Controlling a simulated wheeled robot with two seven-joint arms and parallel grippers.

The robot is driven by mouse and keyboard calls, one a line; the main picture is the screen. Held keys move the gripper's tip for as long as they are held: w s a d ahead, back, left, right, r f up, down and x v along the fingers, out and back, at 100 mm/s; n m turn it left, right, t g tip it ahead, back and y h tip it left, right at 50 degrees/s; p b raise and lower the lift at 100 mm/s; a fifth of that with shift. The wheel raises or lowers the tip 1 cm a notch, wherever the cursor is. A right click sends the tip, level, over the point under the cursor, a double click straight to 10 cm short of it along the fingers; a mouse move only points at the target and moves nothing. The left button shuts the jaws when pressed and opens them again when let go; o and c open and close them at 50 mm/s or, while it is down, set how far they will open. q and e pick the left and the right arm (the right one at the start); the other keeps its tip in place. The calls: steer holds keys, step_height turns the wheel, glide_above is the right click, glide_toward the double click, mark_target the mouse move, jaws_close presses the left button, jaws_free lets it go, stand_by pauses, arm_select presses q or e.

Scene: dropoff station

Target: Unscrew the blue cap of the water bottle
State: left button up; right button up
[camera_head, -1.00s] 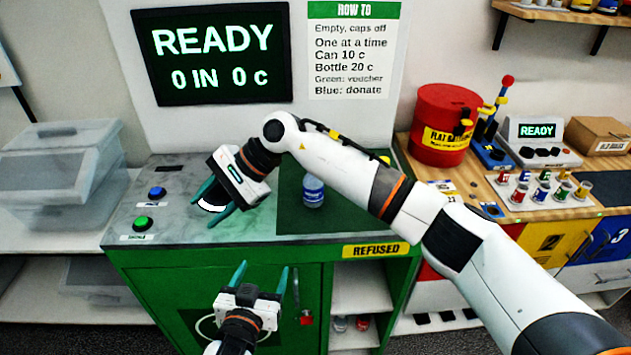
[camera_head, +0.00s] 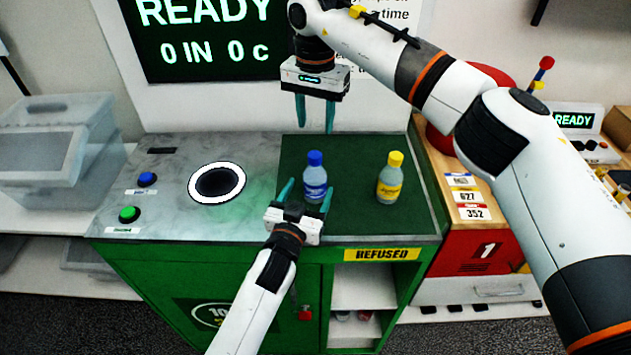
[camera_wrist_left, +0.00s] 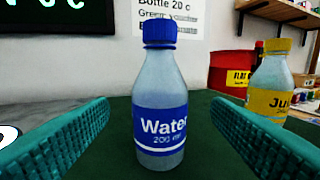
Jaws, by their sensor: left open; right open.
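The water bottle (camera_head: 315,186) stands upright on the dark green mat, with its blue cap (camera_head: 315,158) on top. In the left wrist view the bottle (camera_wrist_left: 160,105) and its ribbed blue cap (camera_wrist_left: 159,29) show between the two teal fingers. My left gripper (camera_head: 306,193) is open, low at the bottle's front, with its fingertips to either side of the lower body; I cannot tell whether they touch it. My right gripper (camera_head: 315,112) is open and empty, pointing down above and behind the bottle, higher than the cap.
A juice bottle with a yellow cap (camera_head: 390,178) stands to the right on the green mat (camera_head: 350,222). A round hole with a white rim (camera_head: 217,183) and blue (camera_head: 147,179) and green (camera_head: 129,214) buttons lie to the left. The READY screen (camera_head: 210,40) is behind.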

mark_target(311, 186)
arm_select(q)
steer(key=x, duration=0.3)
steer(key=shift+w+d+r, duration=0.1)
steer(key=shift+w+d, duration=0.15)
steer(key=shift+w, duration=0.35)
arm_select(e)
steer(key=shift+s+a+r, duration=0.1)
steer(key=shift+s, duration=0.1)
arm_select(q)
steer(key=shift+w, duration=0.15)
arm_select(e)
steer(key=shift+w, duration=0.15)
